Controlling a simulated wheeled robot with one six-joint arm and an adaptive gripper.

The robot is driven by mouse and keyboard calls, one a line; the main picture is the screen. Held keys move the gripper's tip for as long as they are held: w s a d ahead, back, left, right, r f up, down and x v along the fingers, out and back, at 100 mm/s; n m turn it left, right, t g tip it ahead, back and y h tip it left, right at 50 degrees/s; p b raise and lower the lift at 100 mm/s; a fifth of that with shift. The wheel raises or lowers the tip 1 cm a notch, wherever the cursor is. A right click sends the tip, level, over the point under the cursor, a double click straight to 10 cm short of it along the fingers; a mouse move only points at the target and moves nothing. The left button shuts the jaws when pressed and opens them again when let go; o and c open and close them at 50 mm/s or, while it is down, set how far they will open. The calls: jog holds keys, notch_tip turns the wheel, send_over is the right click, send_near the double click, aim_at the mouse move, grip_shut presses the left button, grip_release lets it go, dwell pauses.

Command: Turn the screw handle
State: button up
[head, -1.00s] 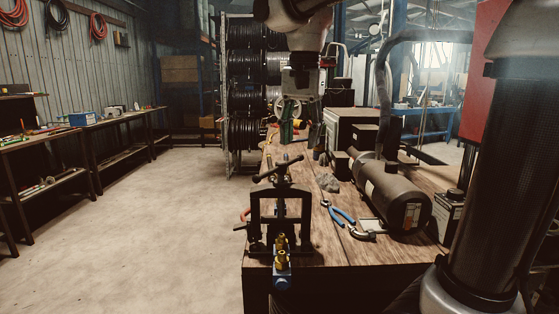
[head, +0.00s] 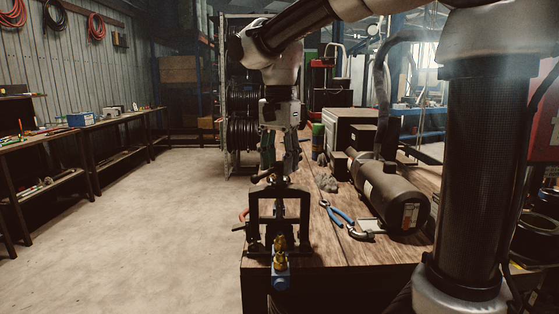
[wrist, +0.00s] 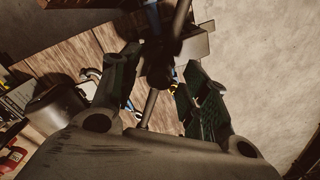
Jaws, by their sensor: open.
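The hose crimper (head: 254,212) is a black upright frame at the near end of the wooden bench. Its dark screw handle (head: 262,176) is a crossbar on top, partly hidden behind my gripper's fingers in the head view. My gripper (head: 279,164) points down over the handle, with its fingers open. In the wrist view the dark handle bar (wrist: 150,108) runs between the two green-padded fingers of my gripper (wrist: 160,66). I cannot tell whether either finger touches the bar.
Brass fittings (head: 279,244) and a blue part (head: 281,281) are at the crimper's front. The floor at left is open.

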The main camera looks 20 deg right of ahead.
jog(key=shift+c, duration=0.3)
grip_shut()
